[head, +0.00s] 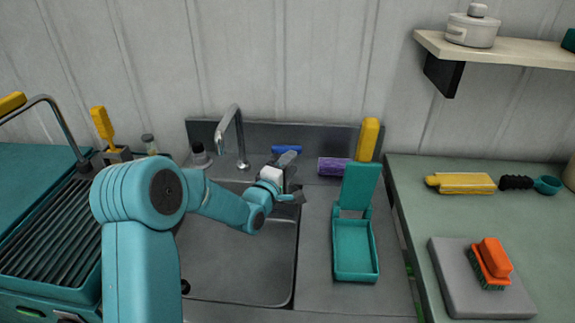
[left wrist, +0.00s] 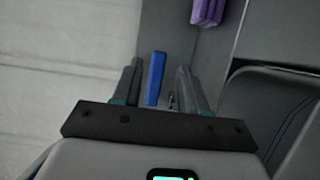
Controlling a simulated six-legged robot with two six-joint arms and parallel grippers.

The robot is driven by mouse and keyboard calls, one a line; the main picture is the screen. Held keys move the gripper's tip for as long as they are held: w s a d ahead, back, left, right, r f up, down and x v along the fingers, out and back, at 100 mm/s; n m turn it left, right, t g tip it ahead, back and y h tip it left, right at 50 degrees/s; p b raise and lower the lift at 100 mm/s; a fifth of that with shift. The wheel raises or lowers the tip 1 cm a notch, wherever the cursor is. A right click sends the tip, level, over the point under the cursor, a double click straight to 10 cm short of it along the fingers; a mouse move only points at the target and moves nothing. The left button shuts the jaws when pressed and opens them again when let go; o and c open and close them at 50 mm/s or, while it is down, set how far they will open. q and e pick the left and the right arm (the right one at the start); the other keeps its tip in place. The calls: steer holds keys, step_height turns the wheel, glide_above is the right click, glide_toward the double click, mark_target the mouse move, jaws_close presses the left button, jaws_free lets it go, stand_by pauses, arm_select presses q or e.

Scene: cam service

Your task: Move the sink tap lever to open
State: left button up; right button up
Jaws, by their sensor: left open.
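The steel tap (head: 232,130) rises at the back of the sink (head: 240,265). A blue bar (head: 287,149), which looks like the tap lever, is at the back ledge to the right of the spout. My left gripper (head: 292,172) is over the back right of the sink, just in front of the blue bar. In the left wrist view the blue bar (left wrist: 155,78) appears between the two open fingers of my left gripper (left wrist: 158,66), with gaps on both sides. I cannot tell how deep it lies between them. The lever's base is hidden. My right gripper is out of view.
A purple roll (head: 334,167) and a yellow block (head: 368,139) stand right of the blue bar. A teal open box (head: 355,278) is on the counter right of the sink. A dark bottle (head: 199,154) stands left of the tap. The wall is close behind.

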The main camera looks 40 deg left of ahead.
mark_target(300, 153)
arm_select(q)
steer(key=shift+w+a+r+p, duration=0.15)
steer(key=shift+w+p, duration=0.45)
steer(key=shift+w, duration=0.6)
steer(key=shift+w+a+f+p, duration=0.15)
steer(key=shift+w+p, duration=0.4)
steer(key=shift+w, duration=0.65)
steer(key=shift+w+a, duration=0.15)
steer(key=shift+w, duration=0.45)
steer(key=shift+f, duration=0.1)
steer(key=shift+w+b, duration=0.25)
steer(key=shift+b, duration=0.25)
